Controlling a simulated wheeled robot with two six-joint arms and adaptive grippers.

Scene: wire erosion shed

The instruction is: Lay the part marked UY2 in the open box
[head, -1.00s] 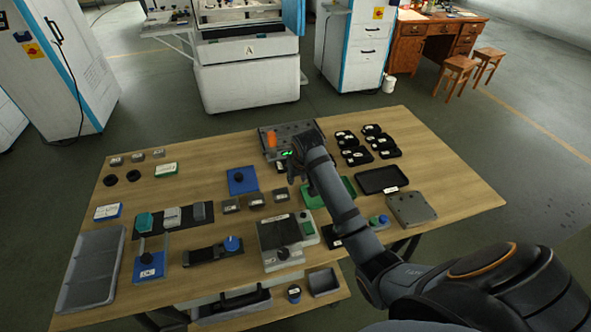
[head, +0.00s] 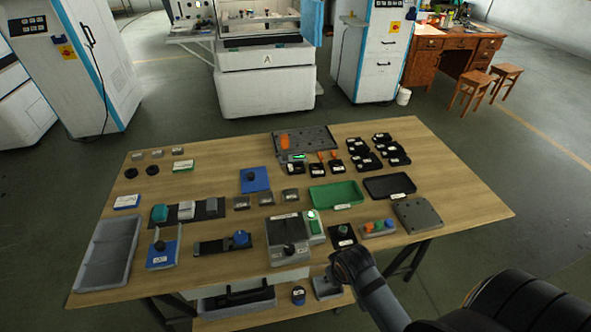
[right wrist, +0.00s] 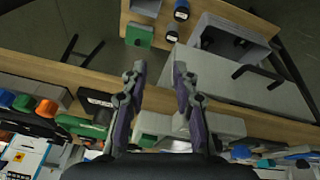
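I cannot read UY2 on any part; most labels are too small. My left gripper is out of view.
A large grey compartment tray (head: 108,252) lies at the left of the bench (head: 440,175). A green tray (head: 336,195) and a black tray (head: 389,186) lie right of centre. A dark cylinder (head: 298,295) stands on the shelf.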

